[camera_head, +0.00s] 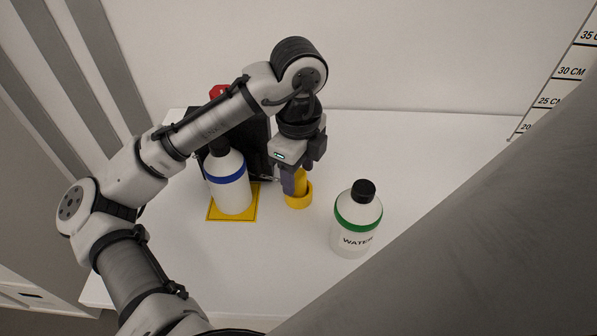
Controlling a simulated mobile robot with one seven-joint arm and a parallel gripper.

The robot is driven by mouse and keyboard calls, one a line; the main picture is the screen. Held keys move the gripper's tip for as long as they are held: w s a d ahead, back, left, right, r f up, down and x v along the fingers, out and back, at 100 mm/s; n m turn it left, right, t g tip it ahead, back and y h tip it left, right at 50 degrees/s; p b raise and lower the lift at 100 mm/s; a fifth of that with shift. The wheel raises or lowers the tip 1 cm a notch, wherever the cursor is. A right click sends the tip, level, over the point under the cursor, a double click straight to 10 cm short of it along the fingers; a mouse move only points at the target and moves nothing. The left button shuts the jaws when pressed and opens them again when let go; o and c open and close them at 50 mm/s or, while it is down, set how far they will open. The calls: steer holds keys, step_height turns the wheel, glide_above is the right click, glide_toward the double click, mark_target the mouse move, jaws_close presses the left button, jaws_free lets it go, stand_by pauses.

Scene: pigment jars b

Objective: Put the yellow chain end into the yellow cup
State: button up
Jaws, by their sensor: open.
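The yellow cup (298,202) stands on the white table, right of the blue-banded bottle. A yellow upright piece (301,180), which looks like the yellow chain end, rises from inside the cup's rim. How deep it sits is hidden. My gripper (295,184) points down over the cup, with a dark finger along the left side of the yellow piece. The other finger is hard to make out. The jaws are open. A thin line, possibly chain, shows left of the cup near the black object; its course is unclear.
A white bottle with a blue band (230,187) stands on a yellow square mat (249,205). A black object (259,140) and a red knob (219,91) are behind it. A green-banded WATER bottle (356,222) stands right of the cup. The table's right side is clear.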

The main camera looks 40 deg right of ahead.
mark_target(299, 173)
step_height(299, 173, up, 13)
stand_by(0.3)
steer(key=shift+f, duration=0.15)
stand_by(0.4)
